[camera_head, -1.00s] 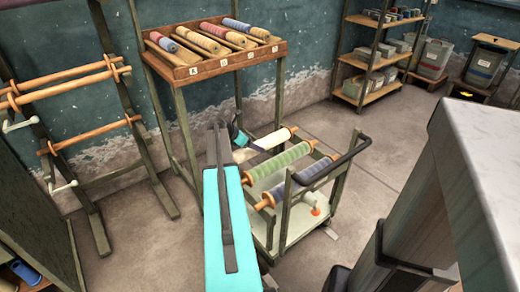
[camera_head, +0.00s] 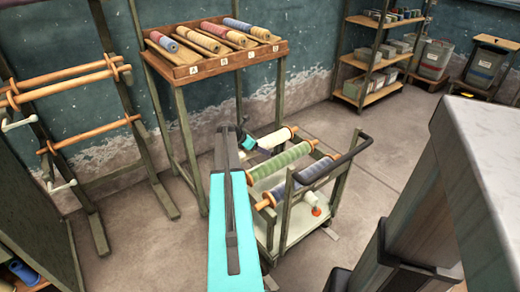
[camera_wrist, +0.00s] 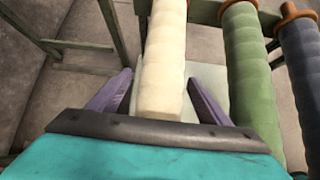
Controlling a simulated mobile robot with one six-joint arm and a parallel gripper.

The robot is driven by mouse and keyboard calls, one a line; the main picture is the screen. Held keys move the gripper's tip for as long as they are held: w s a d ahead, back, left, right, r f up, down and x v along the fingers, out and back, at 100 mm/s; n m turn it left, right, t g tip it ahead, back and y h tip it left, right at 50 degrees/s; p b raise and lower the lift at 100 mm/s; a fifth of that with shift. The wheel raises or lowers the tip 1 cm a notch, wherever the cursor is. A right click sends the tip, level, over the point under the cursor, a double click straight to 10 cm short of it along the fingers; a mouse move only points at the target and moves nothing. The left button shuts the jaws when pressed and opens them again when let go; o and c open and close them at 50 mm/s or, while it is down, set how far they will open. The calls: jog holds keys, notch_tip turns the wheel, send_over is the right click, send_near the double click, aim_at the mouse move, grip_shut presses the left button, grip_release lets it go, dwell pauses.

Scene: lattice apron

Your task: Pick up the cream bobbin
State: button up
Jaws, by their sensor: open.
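The cream bobbin (camera_head: 276,138) lies on the cart, at the far end of a row of bobbins, with an orange-brown flange showing. In the wrist view the cream bobbin (camera_wrist: 163,50) runs lengthwise up the middle. My gripper (camera_wrist: 160,77) is open, with one purple-grey finger on each side of the bobbin's near part. I cannot tell whether the fingers touch it. In the head view my gripper (camera_head: 257,146) is small and partly hidden by my arm at the bobbin's left end.
The green bobbin (camera_head: 280,160) lies close beside the cream one, then a blue-grey bobbin (camera_head: 313,176). The cart (camera_head: 277,235) has a dark handle on its right. A wooden rack (camera_head: 231,57) with rolls stands behind. A winding frame (camera_head: 70,85) stands left.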

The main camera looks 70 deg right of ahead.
aim_at(261, 141)
jog(key=shift+s+d+f, duration=0.15)
jog(key=shift+d+f, duration=0.15)
dwell(0.4)
jog(key=shift+r, duration=0.1)
jog(key=c, duration=1.5)
jog(key=shift+r, duration=0.1)
jog(key=shift+r+p, duration=0.85)
jog(key=shift+r, duration=4.05)
